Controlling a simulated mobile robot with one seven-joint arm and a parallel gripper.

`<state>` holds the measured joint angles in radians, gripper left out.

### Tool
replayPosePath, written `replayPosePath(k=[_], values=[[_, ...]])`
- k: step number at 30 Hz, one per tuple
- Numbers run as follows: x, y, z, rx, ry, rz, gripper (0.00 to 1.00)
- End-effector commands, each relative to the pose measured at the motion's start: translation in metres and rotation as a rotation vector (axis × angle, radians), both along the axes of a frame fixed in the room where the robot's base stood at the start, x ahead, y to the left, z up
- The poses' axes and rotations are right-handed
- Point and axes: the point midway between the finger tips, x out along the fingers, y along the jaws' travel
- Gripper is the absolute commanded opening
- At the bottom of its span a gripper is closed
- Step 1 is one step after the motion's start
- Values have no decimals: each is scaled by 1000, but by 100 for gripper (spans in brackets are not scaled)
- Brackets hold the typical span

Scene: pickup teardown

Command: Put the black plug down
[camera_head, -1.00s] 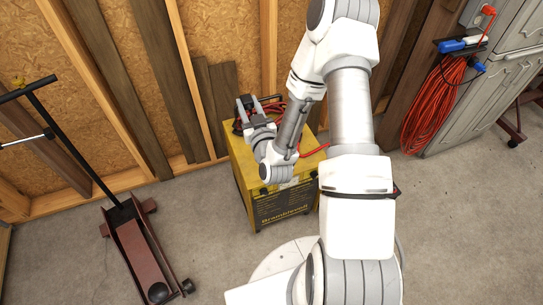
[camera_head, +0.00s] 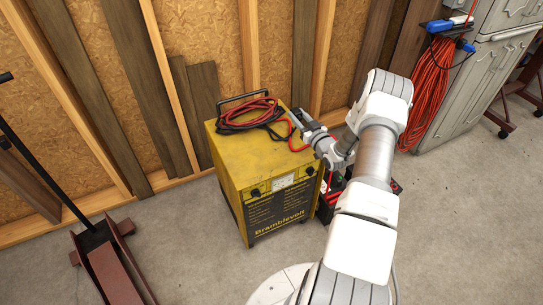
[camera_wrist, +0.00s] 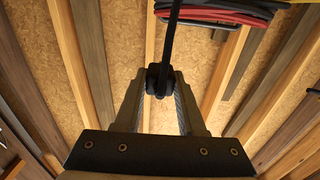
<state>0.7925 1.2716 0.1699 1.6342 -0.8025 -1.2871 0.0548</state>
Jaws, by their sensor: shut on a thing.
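My gripper (camera_wrist: 159,92) is shut on the black plug (camera_wrist: 158,74) in the wrist view. A dark cable (camera_wrist: 172,30) runs from the plug to the top edge of that picture. In the head view my gripper (camera_head: 298,117) is at the right edge of the top of the yellow Bramblevolt box (camera_head: 235,165). The plug is too small to make out there. I cannot tell whether it touches the box.
Red and black cables (camera_head: 250,113) lie coiled on the box's top, beside its handle. A dark red floor jack (camera_head: 112,265) stands at the lower left. An orange cord (camera_head: 430,95) hangs at the right by grey cabinets (camera_head: 478,75). The box's front top is clear.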

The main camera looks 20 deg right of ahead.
Motion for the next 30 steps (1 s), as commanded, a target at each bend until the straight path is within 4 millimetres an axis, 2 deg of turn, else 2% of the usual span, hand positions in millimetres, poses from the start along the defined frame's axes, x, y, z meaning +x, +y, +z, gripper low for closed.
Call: replayPosePath(k=[2,9,15,22,30], values=[[-4,9,-9,6,1,3,0],[-24,60,-42,8,3,5,0],[-38,94,-63,5,1,3,0],[-43,106,-73,2,0,1,0],[-43,106,-109,1,-1,2,0]])
